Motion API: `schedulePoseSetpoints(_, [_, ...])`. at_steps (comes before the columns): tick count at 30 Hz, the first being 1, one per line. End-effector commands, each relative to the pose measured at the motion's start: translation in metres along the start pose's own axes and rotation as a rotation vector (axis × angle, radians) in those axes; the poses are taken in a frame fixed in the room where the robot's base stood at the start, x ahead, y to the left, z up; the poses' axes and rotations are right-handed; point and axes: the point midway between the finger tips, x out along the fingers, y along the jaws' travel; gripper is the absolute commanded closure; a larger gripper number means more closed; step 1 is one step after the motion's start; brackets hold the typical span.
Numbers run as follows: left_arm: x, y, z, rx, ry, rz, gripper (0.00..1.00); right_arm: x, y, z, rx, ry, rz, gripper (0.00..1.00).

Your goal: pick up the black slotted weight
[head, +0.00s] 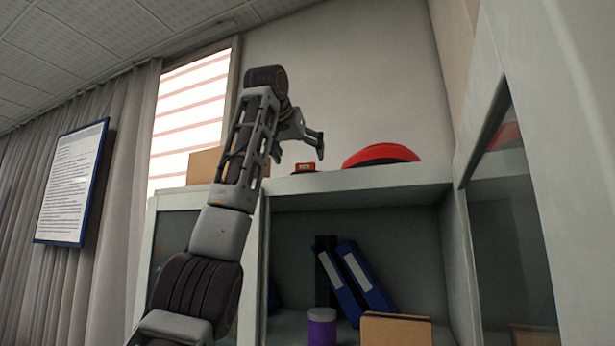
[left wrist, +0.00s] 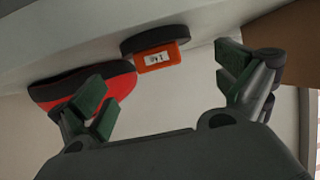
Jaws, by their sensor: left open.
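The black slotted weight (left wrist: 140,43) shows in the left wrist view as a dark disc on the pale cabinet top, partly covered by an orange block with a white label (left wrist: 162,57). The same orange block (head: 305,167) is small in the head view, near the cabinet's front edge; the weight is hard to make out there. My left gripper (head: 298,147) is open and empty above the cabinet top. In the left wrist view its green-padded fingers (left wrist: 165,85) are wide apart, with the weight and block beyond the gap between them. My right gripper is not in view.
A red dome-shaped thing (head: 382,154) with a black part lies on the cabinet top (head: 360,178), right of the block. A brown box (head: 204,165) is on the left, behind my arm. Blue binders (head: 352,275), a purple canister (head: 322,328) and a cardboard box (head: 396,330) stand on the shelf below.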

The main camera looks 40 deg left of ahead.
Motion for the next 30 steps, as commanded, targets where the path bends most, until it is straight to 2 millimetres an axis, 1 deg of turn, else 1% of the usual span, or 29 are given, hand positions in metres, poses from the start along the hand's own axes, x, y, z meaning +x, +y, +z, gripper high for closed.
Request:
schedulePoseSetpoints(7, [0.0, 0.0, 0.0, 0.0, 0.0, 0.0, 0.0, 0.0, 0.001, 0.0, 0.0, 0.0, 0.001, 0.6])
schedulePoseSetpoints(11, [0.005, 0.0, 0.0, 0.0, -0.001, -0.002, 0.0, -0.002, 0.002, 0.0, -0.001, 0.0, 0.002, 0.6])
schedulePoseSetpoints(21, [0.04, 0.001, 0.0, 0.0, -0.003, -0.001, 0.0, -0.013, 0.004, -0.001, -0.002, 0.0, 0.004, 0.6])
schedulePoseSetpoints(24, [0.048, 0.002, 0.0, 0.001, -0.001, -0.001, 0.0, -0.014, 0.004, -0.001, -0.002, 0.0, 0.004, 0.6])
schedulePoseSetpoints(30, [0.052, 0.002, 0.001, 0.001, -0.001, 0.0, 0.0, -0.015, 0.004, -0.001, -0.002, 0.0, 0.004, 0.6])
